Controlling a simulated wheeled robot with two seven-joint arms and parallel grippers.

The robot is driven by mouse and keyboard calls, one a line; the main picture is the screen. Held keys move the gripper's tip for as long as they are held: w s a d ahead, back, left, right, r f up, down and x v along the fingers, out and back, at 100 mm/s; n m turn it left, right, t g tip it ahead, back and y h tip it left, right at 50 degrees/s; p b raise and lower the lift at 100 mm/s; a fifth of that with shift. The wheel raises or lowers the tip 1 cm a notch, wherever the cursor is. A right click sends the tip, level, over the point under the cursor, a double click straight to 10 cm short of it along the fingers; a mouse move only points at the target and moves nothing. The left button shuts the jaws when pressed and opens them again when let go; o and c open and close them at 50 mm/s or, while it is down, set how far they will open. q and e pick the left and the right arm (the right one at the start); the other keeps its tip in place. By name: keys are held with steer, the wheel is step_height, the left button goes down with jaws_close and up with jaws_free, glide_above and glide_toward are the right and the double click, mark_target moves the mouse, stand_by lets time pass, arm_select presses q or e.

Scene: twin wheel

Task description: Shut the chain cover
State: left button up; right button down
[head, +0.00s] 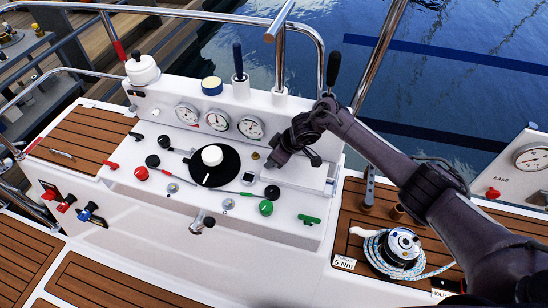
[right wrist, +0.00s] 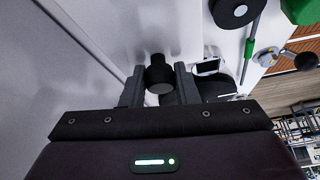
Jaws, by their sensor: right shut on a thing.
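My right gripper (head: 278,158) reaches down over the right part of the white console, next to a pale raised panel (head: 298,174) that may be the chain cover; no label confirms this. In the right wrist view the fingers of my right gripper (right wrist: 159,90) stand on either side of a short black knob (right wrist: 157,74) and are shut on it. The knob sits on a white surface. In the head view the gripper and wrist hide the knob. My left gripper is not in view.
A black dial with a white knob (head: 212,156), a red knob (head: 141,174) and a green knob (head: 266,208) lie left of the gripper. Gauges (head: 250,127) and upright levers (head: 239,62) stand behind. A winch (head: 402,245) with rope sits at the right.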

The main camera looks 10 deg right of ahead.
steer(key=c, duration=1.1)
jaws_free()
steer(key=shift+a, duration=0.15)
steer(key=shift+v, duration=3.9)
